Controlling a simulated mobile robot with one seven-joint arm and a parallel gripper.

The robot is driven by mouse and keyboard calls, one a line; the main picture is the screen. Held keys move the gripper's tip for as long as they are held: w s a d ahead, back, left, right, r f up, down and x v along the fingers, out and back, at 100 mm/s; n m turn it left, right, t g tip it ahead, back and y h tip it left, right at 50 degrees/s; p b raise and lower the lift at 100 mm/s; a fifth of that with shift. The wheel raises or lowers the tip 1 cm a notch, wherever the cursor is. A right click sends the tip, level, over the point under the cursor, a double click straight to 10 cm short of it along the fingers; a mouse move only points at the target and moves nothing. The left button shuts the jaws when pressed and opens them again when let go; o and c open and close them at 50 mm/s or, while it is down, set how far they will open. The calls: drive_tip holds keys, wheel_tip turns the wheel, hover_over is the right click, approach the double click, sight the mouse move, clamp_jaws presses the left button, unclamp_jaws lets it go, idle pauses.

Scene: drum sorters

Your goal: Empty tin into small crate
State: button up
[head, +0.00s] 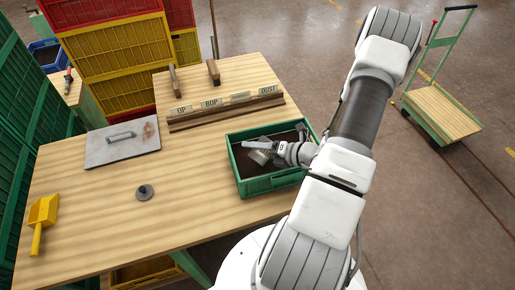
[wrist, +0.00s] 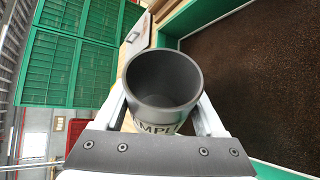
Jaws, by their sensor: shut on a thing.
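My gripper (head: 262,149) is over the small green crate (head: 272,183), inside its rim outline in the head view. In the wrist view my gripper (wrist: 163,108) is shut on a dark grey tin (wrist: 165,82), one finger on each side. The tin has a pale label with partly visible lettering. Its open mouth faces the wrist camera, and the inside looks bare. It appears tipped, but I cannot tell the exact angle. The crate also shows in the wrist view (wrist: 200,14), with dark brown granular material inside it.
A grey metal plate (head: 122,143), a round grey piece with a knob (head: 144,192) and a yellow scoop (head: 42,215) lie on the wooden table (head: 200,205). A labelled wooden rack (head: 225,114) stands behind the crate. The front middle of the table is clear.

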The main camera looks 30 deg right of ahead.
drive_tip(key=shift+f+n+h+b, duration=0.5)
drive_tip(key=shift+f+n+b, duration=0.25)
drive_tip(key=shift+b, duration=0.25)
drive_tip(key=n+h+b, duration=0.1)
drive_tip(key=b, duration=0.2)
drive_tip(key=shift+n, duration=0.35)
drive_tip(key=shift+a+r+n+t+h+b, duration=0.3)
drive_tip(key=shift+a+r+n+h+b, duration=0.15)
drive_tip(key=shift+h+b, duration=0.35)
drive_tip(key=shift+s+a+r+n, duration=0.2)
drive_tip(key=shift+a+r+n, duration=0.15)
drive_tip(key=shift+r, duration=0.35)
drive_tip(key=shift+a+r+h+p, duration=0.1)
drive_tip(key=shift+r+h+p, duration=0.2)
drive_tip(key=shift+p, duration=0.75)
drive_tip(key=p, duration=0.3)
drive_tip(key=shift+s+a+r+n, duration=0.1)
drive_tip(key=shift+a+r+n, duration=0.1)
drive_tip(key=shift+a+n, duration=0.1)
drive_tip(key=a+n+h+p, duration=0.1)
drive_tip(key=p, duration=0.1)
drive_tip(key=n+t+h+p, duration=0.1)
drive_tip(key=p, duration=0.1)
drive_tip(key=shift+s+a+f+n, duration=0.15)
drive_tip(key=shift+s+a+n, duration=0.1)
drive_tip(key=shift+a+n, duration=0.1)
